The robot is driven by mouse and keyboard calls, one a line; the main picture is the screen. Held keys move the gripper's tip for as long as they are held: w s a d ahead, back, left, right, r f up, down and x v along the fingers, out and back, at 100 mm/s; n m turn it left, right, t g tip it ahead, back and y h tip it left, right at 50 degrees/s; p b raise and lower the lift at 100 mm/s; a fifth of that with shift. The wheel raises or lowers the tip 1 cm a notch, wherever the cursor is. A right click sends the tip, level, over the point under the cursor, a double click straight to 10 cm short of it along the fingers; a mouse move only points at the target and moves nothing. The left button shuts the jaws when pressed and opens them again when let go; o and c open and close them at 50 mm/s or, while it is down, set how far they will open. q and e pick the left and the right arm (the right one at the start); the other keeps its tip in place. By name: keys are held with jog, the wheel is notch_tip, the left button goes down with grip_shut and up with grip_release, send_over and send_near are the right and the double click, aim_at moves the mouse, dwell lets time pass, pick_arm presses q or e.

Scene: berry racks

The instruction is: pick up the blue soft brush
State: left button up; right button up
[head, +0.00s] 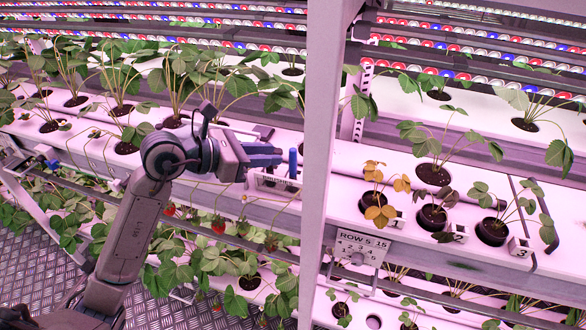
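A blue upright piece (292,162), which looks like the brush handle, stands at the right end of a small white holder (262,184) on the front edge of the rack. Its bristles are not visible. My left gripper (278,155) is just left of the blue piece, level with its upper part and above the holder. Its fingers point right, toward the blue piece. I cannot tell whether they touch it or how far apart they are. My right gripper is not in view.
A white upright post (320,130) stands close right of the blue piece. Strawberry plants (120,75) fill the shelf behind, and red berries (218,224) hang below my arm. Potted plants (433,175) stand right of the post, above a row sign (359,246).

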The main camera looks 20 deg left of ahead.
aim_at(290, 151)
pick_arm(q)
jog(key=shift+p+x, duration=1)
jog(key=shift+x, duration=1.95)
jog(key=shift+w+d+f, duration=0.15)
jog(key=shift+w+d, duration=0.1)
jog(key=shift+d, duration=0.1)
grip_shut()
